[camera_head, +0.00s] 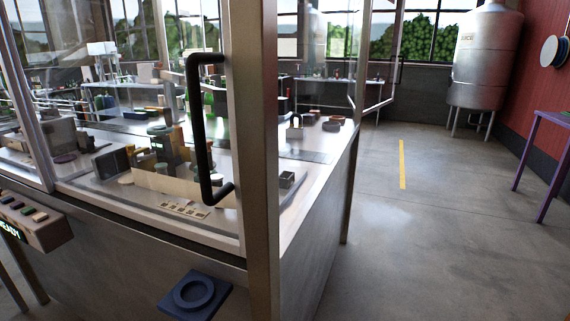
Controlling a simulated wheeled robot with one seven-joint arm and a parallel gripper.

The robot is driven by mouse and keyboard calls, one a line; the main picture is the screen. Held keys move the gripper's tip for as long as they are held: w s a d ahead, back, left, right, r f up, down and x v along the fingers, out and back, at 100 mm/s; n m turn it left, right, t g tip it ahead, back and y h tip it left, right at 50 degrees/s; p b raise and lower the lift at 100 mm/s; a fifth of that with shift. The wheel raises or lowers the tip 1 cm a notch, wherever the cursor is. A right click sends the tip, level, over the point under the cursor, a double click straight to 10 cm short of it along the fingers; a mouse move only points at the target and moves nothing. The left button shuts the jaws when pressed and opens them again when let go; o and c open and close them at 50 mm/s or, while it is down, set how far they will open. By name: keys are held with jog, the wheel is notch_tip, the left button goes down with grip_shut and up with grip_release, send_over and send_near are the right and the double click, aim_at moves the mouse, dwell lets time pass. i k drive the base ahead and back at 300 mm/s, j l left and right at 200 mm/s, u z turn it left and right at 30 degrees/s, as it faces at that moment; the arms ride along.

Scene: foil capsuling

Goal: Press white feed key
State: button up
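A control box (48,238) juts from the machine's front at the left edge of the view. Its sloped top carries a row of several small keys (27,210). The key at the right end (40,217) looks palest, but the keys are too small for me to be sure which is the white feed key. A lit green display (12,231) on the box's front reads "READY", partly cut off by the picture edge. My gripper is not in view.
A glazed cabinet encloses the worktop, with a metal post (258,150) and a black handle (199,130) in front. A blue holder with a round recess (195,293) sticks out low. Open floor (430,240) lies right, with a steel tank (483,60) and purple table (540,150).

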aim_at(40, 216)
jog(key=u, duration=1.45)
